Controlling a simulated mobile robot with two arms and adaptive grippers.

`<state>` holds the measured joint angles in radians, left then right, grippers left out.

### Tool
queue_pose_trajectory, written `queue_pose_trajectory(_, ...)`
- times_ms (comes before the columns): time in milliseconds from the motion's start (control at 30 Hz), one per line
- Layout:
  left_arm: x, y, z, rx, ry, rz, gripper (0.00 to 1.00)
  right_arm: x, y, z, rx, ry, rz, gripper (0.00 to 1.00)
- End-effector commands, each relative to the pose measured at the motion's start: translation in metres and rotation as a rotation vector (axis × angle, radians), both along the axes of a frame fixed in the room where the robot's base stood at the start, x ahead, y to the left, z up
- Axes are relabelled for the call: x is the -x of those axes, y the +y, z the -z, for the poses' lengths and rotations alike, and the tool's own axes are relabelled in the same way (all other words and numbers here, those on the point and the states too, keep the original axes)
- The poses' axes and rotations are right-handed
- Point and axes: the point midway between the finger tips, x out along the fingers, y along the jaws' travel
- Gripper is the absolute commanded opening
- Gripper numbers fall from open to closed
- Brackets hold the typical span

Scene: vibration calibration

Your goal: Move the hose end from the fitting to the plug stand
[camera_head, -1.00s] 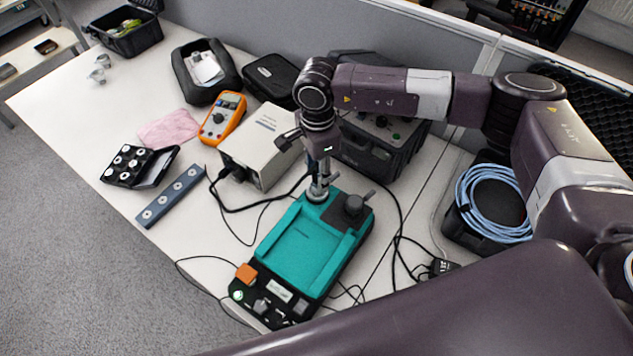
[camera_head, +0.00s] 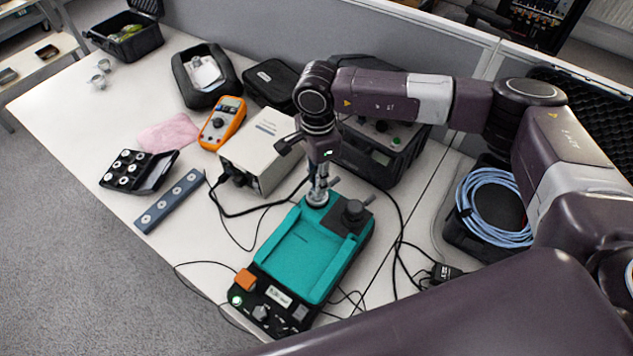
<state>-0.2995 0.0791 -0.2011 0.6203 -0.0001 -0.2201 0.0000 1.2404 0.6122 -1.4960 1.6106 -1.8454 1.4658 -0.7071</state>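My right gripper (camera_head: 318,174) points down over the back left corner of a teal device (camera_head: 303,253). Its fingertips are at a small silver fitting (camera_head: 317,198) there, and I cannot tell whether they are shut on anything. The hose end is not clearly distinguishable; the gripper and its wrist cover much of this spot. A black knob-like part (camera_head: 353,212) stands on the device just right of the fitting. I cannot tell which thing is the plug stand. My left gripper is not in view.
A beige box (camera_head: 262,150) and a black case (camera_head: 385,150) stand close behind the gripper. An orange multimeter (camera_head: 222,124), a grey bar with silver discs (camera_head: 171,202) and a pink cloth (camera_head: 170,132) lie left. A blue coil (camera_head: 492,205) lies right. Black cables surround the device.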

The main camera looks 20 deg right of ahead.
Motion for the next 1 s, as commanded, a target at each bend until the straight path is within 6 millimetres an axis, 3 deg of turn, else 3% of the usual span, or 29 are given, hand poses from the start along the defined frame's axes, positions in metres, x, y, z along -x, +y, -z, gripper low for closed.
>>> queue_pose_trajectory(133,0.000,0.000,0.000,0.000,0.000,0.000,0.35,0.000,0.000,0.000,0.000,0.000,0.000,0.00)
queue_pose_trajectory(1000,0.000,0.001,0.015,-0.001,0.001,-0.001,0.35,0.000,0.000,0.001,0.001,0.000,-0.160,0.00)
